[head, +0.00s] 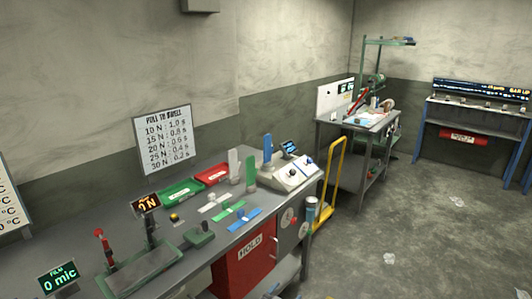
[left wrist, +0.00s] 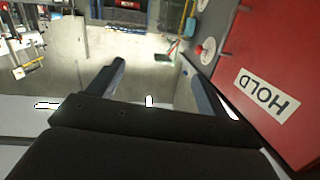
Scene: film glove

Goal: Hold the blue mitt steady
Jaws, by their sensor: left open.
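Two blue things could be the mitt; I cannot tell which. One is a blue upright piece (head: 267,148) by the white console at the back of the bench. The other is a blue flat cross-shaped piece (head: 244,221) on the bench top, beside similar green and white ones. My left gripper (left wrist: 150,85) is open and empty in the left wrist view, its two fingers wide apart. It is low, near the red HOLD bin (left wrist: 265,75), away from both blue pieces. My right gripper is not in view.
The grey bench (head: 205,262) carries a white console (head: 290,176), a green tray (head: 180,192), a red tray (head: 213,174) and small displays. The red bin (head: 236,275) stands under its front edge. A yellow rail (head: 331,185) stands past its right end. Open floor lies to the right.

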